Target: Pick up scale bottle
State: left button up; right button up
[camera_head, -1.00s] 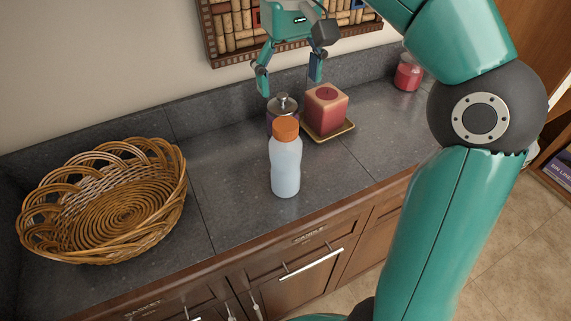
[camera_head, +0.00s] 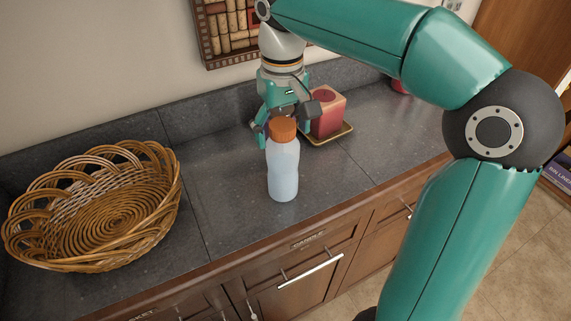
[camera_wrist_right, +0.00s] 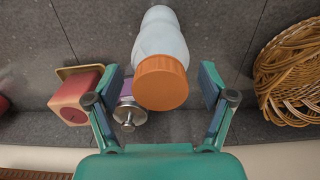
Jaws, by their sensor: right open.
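The white bottle with an orange cap (camera_head: 283,172) stands upright on the grey counter. My right gripper (camera_head: 282,130) is open just behind and around the level of its cap in the head view, partly hidden by the bottle. In the right wrist view, the bottle (camera_wrist_right: 161,42) has its cap facing the camera, and it lies between the two spread fingers of my right gripper (camera_wrist_right: 160,78), with gaps on both sides. I cannot tell the exact depth between fingers and bottle. My left gripper is not in view.
A wicker basket (camera_head: 62,245) stands at the left. A red candle (camera_head: 327,112) on a gold dish (camera_head: 338,134) is close behind right. A purple jar with a silver lid (camera_wrist_right: 128,113) is beside the cap in the wrist view. Counter between basket and bottle is clear.

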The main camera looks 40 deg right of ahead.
grip_shut()
dwell(0.4)
jog(key=shift+r, duration=0.1)
